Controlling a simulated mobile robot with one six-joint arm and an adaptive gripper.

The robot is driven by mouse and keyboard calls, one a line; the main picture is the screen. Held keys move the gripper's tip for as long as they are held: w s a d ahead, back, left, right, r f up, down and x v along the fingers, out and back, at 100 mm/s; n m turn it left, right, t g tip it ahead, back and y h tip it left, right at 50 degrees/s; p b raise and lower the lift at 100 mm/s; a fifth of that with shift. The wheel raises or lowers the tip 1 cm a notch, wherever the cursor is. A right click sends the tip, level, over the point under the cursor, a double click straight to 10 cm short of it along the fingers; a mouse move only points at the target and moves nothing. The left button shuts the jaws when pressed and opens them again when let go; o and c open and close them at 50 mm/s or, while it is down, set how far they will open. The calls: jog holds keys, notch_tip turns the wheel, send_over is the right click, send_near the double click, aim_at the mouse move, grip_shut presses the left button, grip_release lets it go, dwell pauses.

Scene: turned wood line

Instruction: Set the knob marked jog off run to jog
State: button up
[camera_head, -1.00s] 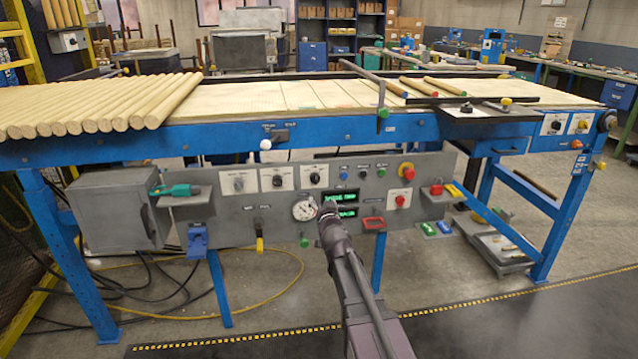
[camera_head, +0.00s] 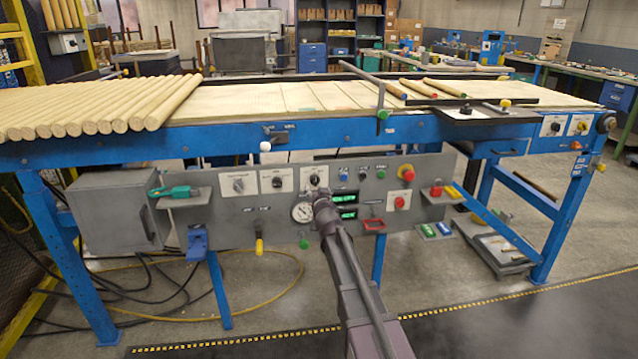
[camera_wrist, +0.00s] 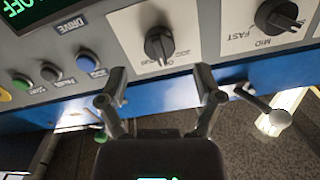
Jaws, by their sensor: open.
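A black rotary knob (camera_wrist: 158,45) on a white plate sits ahead of my gripper in the wrist view, beside the DRIVE label. The small print on its plate is too blurred to read in full. In the head view it appears to be the rightmost of three knobs (camera_head: 315,178) on the grey panel. My gripper (camera_wrist: 160,82) is open, its two fingers spread to either side below the knob, with nothing between them. In the head view my gripper (camera_head: 323,206) is just below that knob, in front of the panel. Contact with the knob does not show.
A second knob (camera_wrist: 278,17) marked MID and FAST is beside it. Coloured buttons (camera_wrist: 50,72) and a green display (camera_wrist: 35,12) lie on the other side. A gauge (camera_head: 302,211) and a red emergency button (camera_head: 407,173) share the panel (camera_head: 225,228). A ball-ended lever (camera_wrist: 274,122) is near the right finger.

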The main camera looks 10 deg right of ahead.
aim_at(315, 183)
jog(key=shift+w, duration=2.45)
